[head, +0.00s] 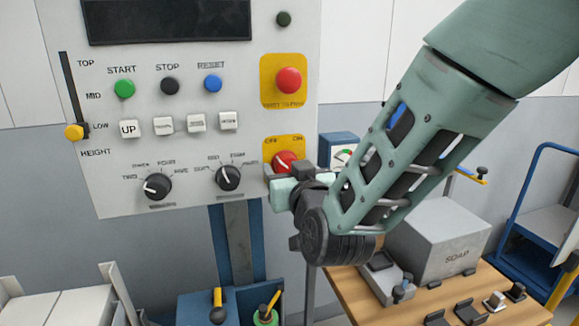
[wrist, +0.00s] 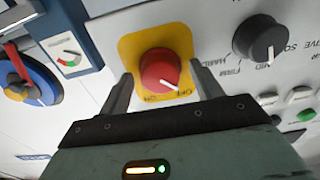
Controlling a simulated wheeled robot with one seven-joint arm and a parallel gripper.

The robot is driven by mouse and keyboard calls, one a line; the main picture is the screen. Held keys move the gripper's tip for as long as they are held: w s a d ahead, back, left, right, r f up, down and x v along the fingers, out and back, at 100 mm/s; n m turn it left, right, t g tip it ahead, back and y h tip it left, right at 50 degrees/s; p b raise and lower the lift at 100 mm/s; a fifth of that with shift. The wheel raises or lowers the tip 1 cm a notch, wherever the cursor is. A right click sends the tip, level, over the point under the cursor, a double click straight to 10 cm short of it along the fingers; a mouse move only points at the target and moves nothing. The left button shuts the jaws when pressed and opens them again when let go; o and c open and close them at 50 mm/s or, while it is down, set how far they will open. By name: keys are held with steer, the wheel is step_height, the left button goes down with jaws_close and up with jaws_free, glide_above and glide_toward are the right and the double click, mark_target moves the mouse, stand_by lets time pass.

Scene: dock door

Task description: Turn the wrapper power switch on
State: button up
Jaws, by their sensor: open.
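The wrapper power switch (head: 285,160) is a red rotary knob on a yellow plate at the lower right of the grey control panel. Its white pointer line is toward OFF. In the wrist view the same red knob (wrist: 160,70) is seen upside down, with its line toward the OFF lettering. My gripper (wrist: 161,82) is open, one finger on each side of the knob in that view; I see no finger touching it. In the head view my gripper (head: 291,178) is right in front of the switch and covers its lower part.
A red emergency button (head: 289,80) on a yellow plate sits above the switch. A black dial (head: 229,178) is close on its left. A blue box with a gauge (head: 341,150) is just right of the panel. A SOAP box (head: 440,240) stands on a wooden table below my arm.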

steer(key=c, duration=1)
steer(key=shift+f+m+b, duration=0.15)
steer(key=shift+m+b, duration=0.15)
steer(key=shift+b, duration=0.35)
steer(key=m+b, duration=1.4)
steer(key=b, duration=0.5)
steer(key=shift+f, duration=0.1)
steer(key=shift+r+m+b, duration=0.2)
steer(key=shift+m+b, duration=1.3)
steer(key=shift+m, duration=0.1)
